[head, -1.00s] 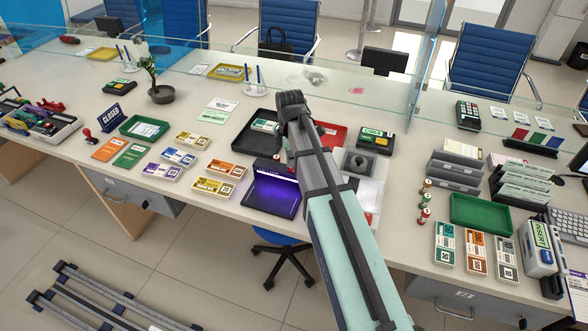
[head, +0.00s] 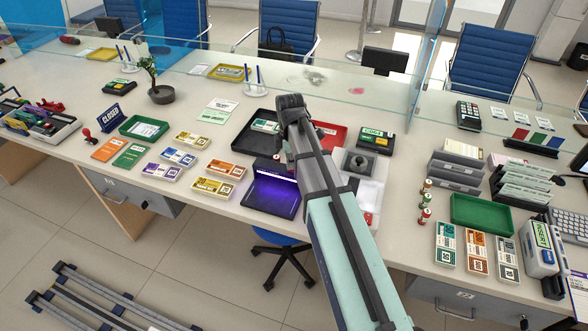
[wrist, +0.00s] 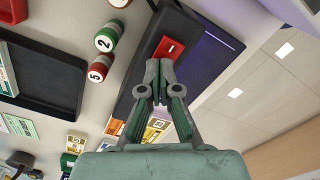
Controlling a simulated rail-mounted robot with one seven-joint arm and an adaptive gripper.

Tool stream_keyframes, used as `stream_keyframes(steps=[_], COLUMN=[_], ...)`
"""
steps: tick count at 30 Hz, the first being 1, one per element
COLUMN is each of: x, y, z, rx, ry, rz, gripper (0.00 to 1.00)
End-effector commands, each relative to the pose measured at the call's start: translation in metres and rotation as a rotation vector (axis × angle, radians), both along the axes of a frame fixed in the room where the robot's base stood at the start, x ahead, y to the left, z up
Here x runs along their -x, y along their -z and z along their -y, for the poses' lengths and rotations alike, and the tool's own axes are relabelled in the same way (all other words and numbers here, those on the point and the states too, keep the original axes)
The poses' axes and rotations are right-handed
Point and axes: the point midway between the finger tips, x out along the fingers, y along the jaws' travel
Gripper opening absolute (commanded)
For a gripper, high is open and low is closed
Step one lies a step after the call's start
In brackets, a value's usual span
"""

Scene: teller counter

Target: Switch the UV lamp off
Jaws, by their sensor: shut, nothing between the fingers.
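The UV lamp (head: 272,196) is a dark unit at the counter's front edge, left of my arm. Its bed glows purple, so it is lit. In the wrist view the lamp's dark housing (wrist: 186,22) carries a red rocker switch (wrist: 170,48) with a small white mark, and purple light shows along its edge. My gripper (wrist: 160,66) is shut and empty, its fingertips at the lower edge of the switch in the picture. I cannot tell whether they touch it. In the head view my arm hides the switch and most of the gripper.
A black tray (head: 243,143) lies behind the lamp, and a red tray (head: 335,134) is behind my arm. Banknote bundles (head: 213,188) lie left of the lamp. Numbered red and green rolls (wrist: 98,70) stand near the gripper. A glass screen runs along the back.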

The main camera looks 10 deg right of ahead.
Motion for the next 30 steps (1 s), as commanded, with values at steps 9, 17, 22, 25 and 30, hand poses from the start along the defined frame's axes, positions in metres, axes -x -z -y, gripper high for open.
stream_keyframes(steps=[9,17,22,25,30], x=[0.0,0.0,0.0,0.0,0.0], y=[0.003,-0.012,-0.025,-0.032,-0.045], z=[0.0,0.0,0.0,0.0,0.0], rx=[0.0,0.0,0.0,0.0,0.0], ry=[0.0,0.0,0.0,0.0,0.0], rz=[-0.001,0.0,0.0,0.0,0.0], gripper=[0.0,0.0,0.0,0.0,0.0])
